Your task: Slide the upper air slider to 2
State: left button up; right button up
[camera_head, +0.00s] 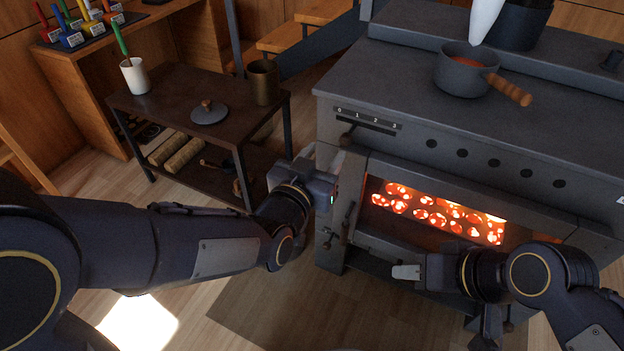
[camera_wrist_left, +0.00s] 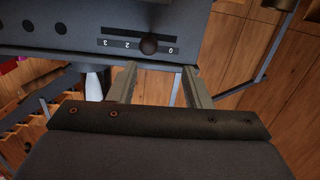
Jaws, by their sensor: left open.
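The upper air slider's scale (camera_head: 367,120) is on the stove's upper front left, marked 0 to 3. The slider's dark knob (camera_wrist_left: 148,44) sticks out below it; in the left wrist view the scale is upside down and the knob covers the place between 0 and 2, around 1. My left gripper (camera_wrist_left: 157,86) is open and empty. Its two fingers point at the stove front, with the knob ahead between their lines and apart from them. In the head view this gripper (camera_head: 320,170) is just below left of the scale. My right gripper (camera_head: 407,271) is low before the stove; its jaw gap is hidden.
The firebox glows with coals (camera_head: 440,212) behind its opening. Dark handles (camera_head: 350,211) stick out at its left. A saucepan (camera_head: 466,70) with a wooden handle stands on the stove top. A low side table (camera_head: 170,105) stands to the left. The floor before the stove is clear.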

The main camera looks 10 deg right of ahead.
aim_at(344, 142)
pick_arm(q)
jog(key=shift+m+t, duration=0.3)
jog(key=w+d, duration=0.1)
jog(key=d, duration=0.1)
jog(key=w+d+b, duration=0.1)
jog(key=w, duration=0.1)
jog(key=w+d+f, duration=0.1)
jog(key=w+d, duration=0.1)
jog(key=shift+w+d, duration=0.25)
jog(key=shift+d, duration=0.1)
jog(key=shift+w+d, duration=0.3)
jog(key=shift+w, duration=0.1)
jog(key=shift+s+a+b, duration=0.3)
grip_shut()
pick_arm(e)
notch_tip(344, 142, down, 3)
jog(key=shift+a+r, duration=0.1)
jog(key=shift+r, duration=0.05)
